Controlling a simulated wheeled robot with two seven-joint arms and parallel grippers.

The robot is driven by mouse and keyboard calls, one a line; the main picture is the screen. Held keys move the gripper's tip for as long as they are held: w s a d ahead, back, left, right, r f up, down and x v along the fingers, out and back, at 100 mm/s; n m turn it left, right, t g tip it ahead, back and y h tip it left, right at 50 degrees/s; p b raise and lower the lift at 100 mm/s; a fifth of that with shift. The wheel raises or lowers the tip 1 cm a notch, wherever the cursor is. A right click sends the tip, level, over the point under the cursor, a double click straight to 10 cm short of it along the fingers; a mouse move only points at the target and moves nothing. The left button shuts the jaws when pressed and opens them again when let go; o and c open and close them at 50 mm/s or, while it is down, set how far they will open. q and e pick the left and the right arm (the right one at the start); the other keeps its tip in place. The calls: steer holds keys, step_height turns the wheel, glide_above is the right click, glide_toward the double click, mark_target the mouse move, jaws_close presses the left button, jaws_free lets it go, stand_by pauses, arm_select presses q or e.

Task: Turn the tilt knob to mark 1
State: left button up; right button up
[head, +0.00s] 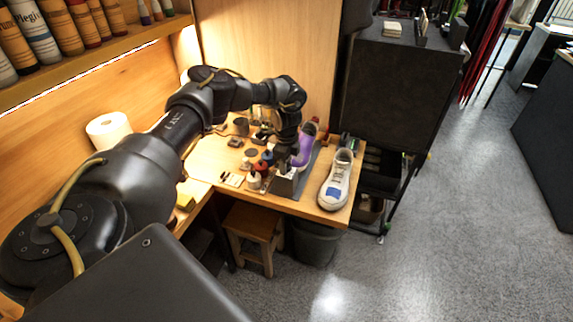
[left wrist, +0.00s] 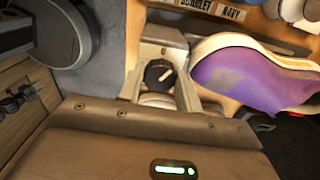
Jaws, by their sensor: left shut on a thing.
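The tilt knob (left wrist: 158,73) is a round black dial with a white pointer line, in the left wrist view. It sits on a grey block-like base (left wrist: 163,35), which also shows in the head view (head: 284,187). My left gripper (left wrist: 160,84) has one finger on each side of the knob and is shut on it. In the head view my left gripper (head: 285,164) points down at the base, and the knob itself is hidden there. The scale marks are too small to read. A purple shoe (left wrist: 258,76) is close to the gripper's right. My right gripper is out of view.
A white sneaker (head: 337,181) with a blue patch stands at the right end of the wooden bench (head: 211,160). Small bottles and jars (head: 255,180) crowd the left of the base. A paper roll (head: 108,131) is at the back left. A stool (head: 254,231) stands below.

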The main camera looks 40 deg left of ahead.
arm_select(q)
steer(key=shift+m, duration=0.8)
steer(key=m, duration=0.3)
steer(key=shift+m, duration=0.5)
steer(key=m, duration=0.3)
steer(key=shift+m, duration=0.5)
